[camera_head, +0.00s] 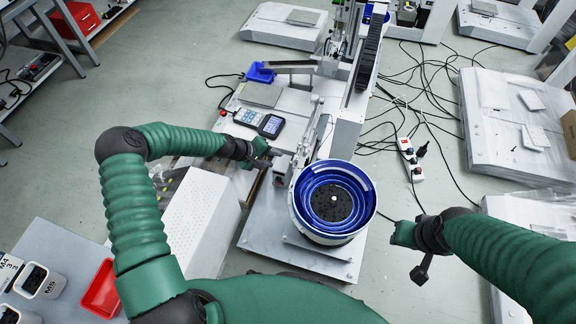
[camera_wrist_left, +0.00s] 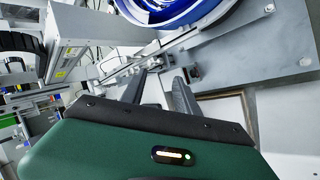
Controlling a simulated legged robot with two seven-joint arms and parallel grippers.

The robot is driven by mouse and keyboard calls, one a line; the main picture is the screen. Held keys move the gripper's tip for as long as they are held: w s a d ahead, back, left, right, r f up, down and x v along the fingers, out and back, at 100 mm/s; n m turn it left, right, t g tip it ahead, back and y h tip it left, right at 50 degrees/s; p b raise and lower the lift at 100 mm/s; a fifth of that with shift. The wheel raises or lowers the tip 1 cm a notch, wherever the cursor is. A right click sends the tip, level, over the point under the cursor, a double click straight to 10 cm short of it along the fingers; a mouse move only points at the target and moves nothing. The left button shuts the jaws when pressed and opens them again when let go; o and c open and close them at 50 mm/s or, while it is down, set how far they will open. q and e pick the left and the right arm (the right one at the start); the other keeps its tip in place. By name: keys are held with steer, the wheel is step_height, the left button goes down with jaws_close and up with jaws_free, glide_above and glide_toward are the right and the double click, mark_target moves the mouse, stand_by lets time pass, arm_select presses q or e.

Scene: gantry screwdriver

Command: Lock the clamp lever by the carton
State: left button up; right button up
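My left gripper (camera_head: 262,158) reaches in beside a small grey metal fixture (camera_head: 281,169) at the left of the blue bowl feeder. In the left wrist view my left gripper (camera_wrist_left: 160,78) has its two dark fingers apart with nothing held between them. A small dark clamp-like part (camera_wrist_left: 154,64) lies just beyond the fingertips. I cannot tell for certain which part is the lever or whether it is locked. A large white box (camera_head: 202,215) stands below my left forearm. My right gripper (camera_head: 408,240) is over the floor right of the bowl; its fingers are not clear.
The blue bowl feeder (camera_head: 333,202) stands on a grey plate (camera_head: 262,240). A handheld controller (camera_head: 259,122) lies behind my left gripper. A brown carton (camera_head: 569,132) is at the right edge. A power strip (camera_head: 410,160) and cables lie on the floor.

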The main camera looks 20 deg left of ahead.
mark_target(290, 163)
arm_select(q)
steer(key=b+x, duration=0.4)
steer(key=x, duration=0.7)
steer(key=shift+f, duration=0.2)
steer(key=shift+c, duration=0.5)
steer(key=shift+a, duration=0.1)
jaws_close()
